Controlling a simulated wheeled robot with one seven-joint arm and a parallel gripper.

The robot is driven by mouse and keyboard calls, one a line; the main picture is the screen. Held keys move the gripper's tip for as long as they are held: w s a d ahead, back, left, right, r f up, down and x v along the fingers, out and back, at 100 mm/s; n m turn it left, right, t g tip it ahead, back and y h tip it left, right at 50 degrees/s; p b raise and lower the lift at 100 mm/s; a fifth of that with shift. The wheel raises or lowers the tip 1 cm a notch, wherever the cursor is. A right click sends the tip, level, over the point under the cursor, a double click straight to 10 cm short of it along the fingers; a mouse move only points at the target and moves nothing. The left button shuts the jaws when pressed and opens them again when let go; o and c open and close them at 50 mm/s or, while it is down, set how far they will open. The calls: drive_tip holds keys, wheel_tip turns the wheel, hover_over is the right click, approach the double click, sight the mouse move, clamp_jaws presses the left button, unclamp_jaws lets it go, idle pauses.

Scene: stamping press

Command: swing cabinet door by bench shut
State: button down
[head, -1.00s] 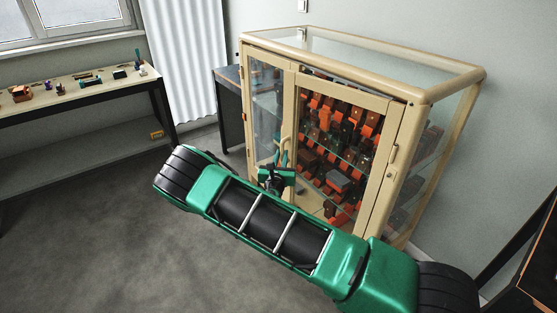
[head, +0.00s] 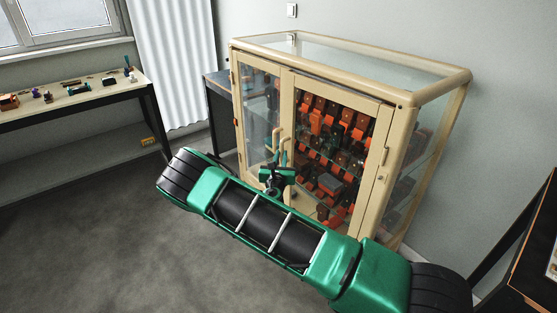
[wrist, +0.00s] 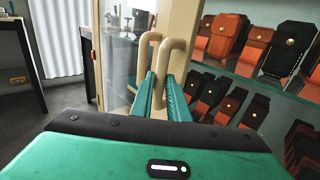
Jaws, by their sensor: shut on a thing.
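The beige-framed glass cabinet (head: 400,135) stands against the wall. Its left door (head: 286,95) is on the side near the bench, and its right door (head: 378,150) shows stocked shelves through the glass. Both doors look at or close to shut; any small gap is hard to tell. Two beige bar handles stand side by side at the middle in the wrist view, a left handle (wrist: 143,55) and a right handle (wrist: 175,55). My gripper (wrist: 165,92) has its teal fingers shut on the right handle. My gripper also shows low at the handles in the head view (head: 283,160).
A workbench (head: 75,100) with small tools stands at the left under the window. A dark table (head: 220,85) stands beside the cabinet's left side. Another dark-framed table (head: 535,260) is at the right edge. Grey floor (head: 100,220) is clear at front left.

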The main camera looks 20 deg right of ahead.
drive_tip(key=shift+w+d, duration=0.15)
drive_tip(key=shift+d, duration=0.55)
drive_tip(key=shift+w+d, duration=0.15)
drive_tip(key=shift+d, duration=0.5)
drive_tip(key=c, duration=1.6)
unclamp_jaws()
drive_tip(key=shift+a, duration=0.15)
drive_tip(key=shift+a, duration=0.1)
